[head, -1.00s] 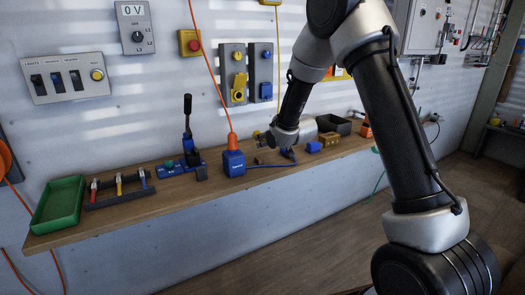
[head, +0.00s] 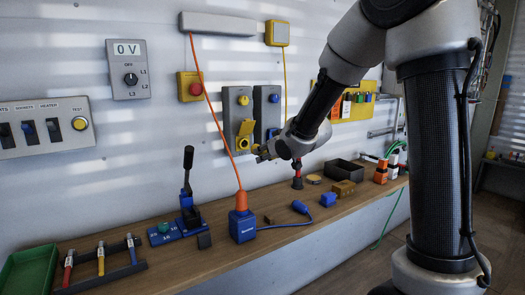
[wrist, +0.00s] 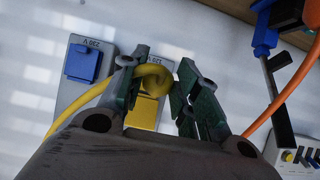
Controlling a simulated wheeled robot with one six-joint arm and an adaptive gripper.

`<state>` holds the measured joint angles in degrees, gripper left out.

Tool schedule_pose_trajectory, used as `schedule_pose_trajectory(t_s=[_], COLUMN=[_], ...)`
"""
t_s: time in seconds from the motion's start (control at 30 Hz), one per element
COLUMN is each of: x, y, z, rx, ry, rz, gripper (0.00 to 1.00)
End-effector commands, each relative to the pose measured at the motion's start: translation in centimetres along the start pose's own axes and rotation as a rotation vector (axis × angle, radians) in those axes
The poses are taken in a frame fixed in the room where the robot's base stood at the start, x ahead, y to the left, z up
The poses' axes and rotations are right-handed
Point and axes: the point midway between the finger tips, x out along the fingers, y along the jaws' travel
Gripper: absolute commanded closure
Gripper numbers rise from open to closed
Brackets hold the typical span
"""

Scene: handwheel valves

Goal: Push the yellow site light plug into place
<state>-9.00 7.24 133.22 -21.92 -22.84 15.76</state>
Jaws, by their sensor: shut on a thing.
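The yellow plug (wrist: 155,76) with its curved yellow cable shows between my gripper's fingers (wrist: 163,62) in the wrist view. My gripper is shut on it. In the head view my gripper (head: 262,153) is just right of and below the yellow socket (head: 245,128), in front of the wall; the plug is too small to make out there. The socket's grey box has a yellow flap, which also shows beneath the plug in the wrist view (wrist: 142,112). The fingers and plug hide the socket opening, so I cannot tell whether the plug touches it.
A blue socket (head: 268,110) is right beside the yellow one. An orange cable (head: 216,120) hangs left of my gripper to a blue box (head: 242,226). Below, the wooden bench (head: 330,222) holds a blue connector (head: 302,209) and a red-and-black upright piece (head: 297,175).

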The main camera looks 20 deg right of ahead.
Motion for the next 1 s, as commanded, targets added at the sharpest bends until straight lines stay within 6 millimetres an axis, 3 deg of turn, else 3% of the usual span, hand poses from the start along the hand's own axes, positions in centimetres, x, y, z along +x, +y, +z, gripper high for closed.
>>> schedule_pose_trajectory(t_s=[0.57, 1.0], x=[0.3, 3.8], y=[0.0, 0.1], z=[0.0, -1.9], rx=[0.003, 0.004], ry=[0.003, 0.003], rz=[0.008, 0.009], gripper=[0.91, 0.91])
